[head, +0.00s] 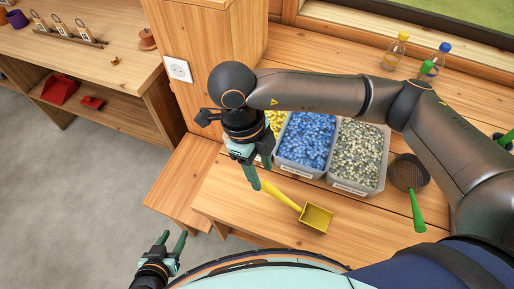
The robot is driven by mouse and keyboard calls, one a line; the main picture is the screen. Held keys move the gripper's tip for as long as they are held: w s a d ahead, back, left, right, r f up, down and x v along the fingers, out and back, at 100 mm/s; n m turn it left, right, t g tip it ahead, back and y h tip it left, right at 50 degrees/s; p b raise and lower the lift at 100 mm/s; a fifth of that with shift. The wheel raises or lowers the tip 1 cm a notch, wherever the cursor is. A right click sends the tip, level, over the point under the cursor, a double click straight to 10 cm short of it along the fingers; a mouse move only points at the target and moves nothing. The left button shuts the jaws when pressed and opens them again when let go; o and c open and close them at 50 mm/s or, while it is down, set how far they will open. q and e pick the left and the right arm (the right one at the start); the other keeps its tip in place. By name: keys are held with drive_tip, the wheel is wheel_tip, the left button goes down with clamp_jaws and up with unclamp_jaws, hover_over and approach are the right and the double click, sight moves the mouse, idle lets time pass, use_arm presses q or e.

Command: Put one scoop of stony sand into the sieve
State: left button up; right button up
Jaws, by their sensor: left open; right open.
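A yellow scoop (318,217) lies on the wooden bench, its handle pointing up and left. My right gripper (261,178) is open at the handle's far end; I cannot tell whether a finger touches it. A grey bin (384,180) holds pale, grainy stony sand (358,150). The sieve (410,173), a dark round mesh bowl with a green handle, sits right of that bin, partly beside my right arm. My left gripper (172,243) is open and empty at the lower left, over the floor.
A bin of blue pieces (306,138) and a bin of yellow pieces (276,121), partly hidden by my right arm, stand left of the stony sand. Two bottles (395,52) (436,62) stand at the back. The bench front around the scoop is clear.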

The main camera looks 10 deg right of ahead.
sight(270, 187)
drive_tip(key=shift+w+d, duration=0.3)
drive_tip(key=shift+w, duration=0.05)
drive_tip(key=shift+f, duration=0.15)
drive_tip(key=shift+s+d+f+b, duration=0.15)
drive_tip(key=shift+s+f+b, duration=0.1)
drive_tip(key=shift+f+b, duration=0.35)
drive_tip(key=b+x, duration=0.3)
drive_tip(key=x, duration=0.3)
drive_tip(key=shift+f, duration=0.1)
clamp_jaws()
drive_tip(key=shift+r+p, duration=1.75)
drive_tip(key=shift+r, duration=1.3)
